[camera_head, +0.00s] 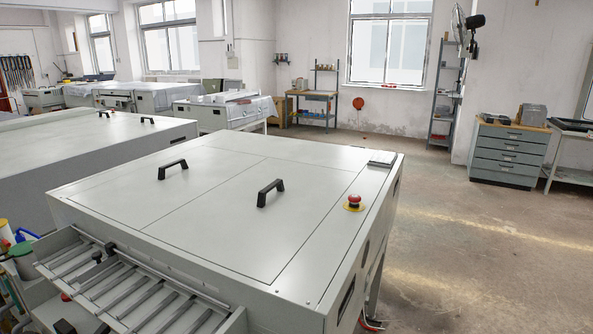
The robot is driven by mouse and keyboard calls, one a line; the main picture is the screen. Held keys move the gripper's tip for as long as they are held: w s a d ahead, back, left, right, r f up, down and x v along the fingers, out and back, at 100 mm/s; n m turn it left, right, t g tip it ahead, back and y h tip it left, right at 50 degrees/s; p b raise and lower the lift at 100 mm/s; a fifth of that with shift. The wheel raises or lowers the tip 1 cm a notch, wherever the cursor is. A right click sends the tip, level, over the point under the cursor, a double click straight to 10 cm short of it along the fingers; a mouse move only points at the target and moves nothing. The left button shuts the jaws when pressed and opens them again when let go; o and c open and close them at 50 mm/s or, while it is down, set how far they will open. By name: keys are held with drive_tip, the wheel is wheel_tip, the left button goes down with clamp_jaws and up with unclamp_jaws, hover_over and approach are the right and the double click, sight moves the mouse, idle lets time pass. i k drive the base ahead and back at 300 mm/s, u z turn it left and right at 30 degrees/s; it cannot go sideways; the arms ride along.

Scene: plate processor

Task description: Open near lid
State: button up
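The plate processor is a large pale grey cabinet in front of me, with a flat top. Its near lid (235,232) looks flush with the top and closed. Two black handles stand on the top, one at the left (172,169) and one nearer the middle (270,192). Thin seams divide the top into panels; I cannot tell for sure which handle belongs to which panel. My gripper is not in view.
A red emergency button (353,202) sits at the top's right edge. A roller tray (128,292) juts from the near left side. Another grey machine (70,160) stands behind at left. The floor (470,250) at right is clear.

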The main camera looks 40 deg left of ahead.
sight(252, 224)
drive_tip(key=i, duration=2.7)
drive_tip(key=u, duration=3.2)
